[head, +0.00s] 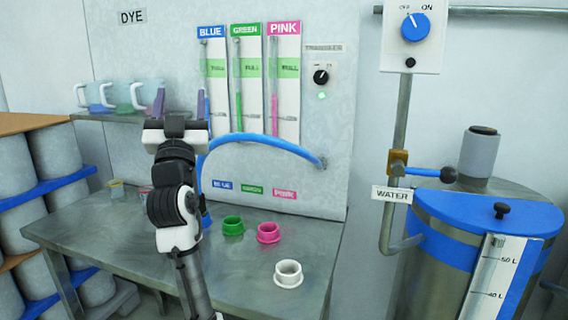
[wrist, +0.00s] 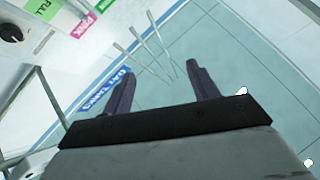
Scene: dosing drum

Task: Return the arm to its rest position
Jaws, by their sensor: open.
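My gripper (head: 180,104) is raised in front of the dye panel in the head view, above the steel table, with its fingers pointing up. In the wrist view its two dark fingers (wrist: 160,75) stand well apart with nothing between them. My gripper is open and empty. My arm rises from the bottom of the head view and hides part of the table and the panel's lower left.
The steel table (head: 120,235) bears green (head: 233,226), pink (head: 268,233) and white (head: 289,274) ring-shaped pieces. A blue hose (head: 262,140) arcs close behind my gripper. Jugs (head: 118,96) stand on a shelf at left. The blue-lidded drum (head: 480,215) stands at right.

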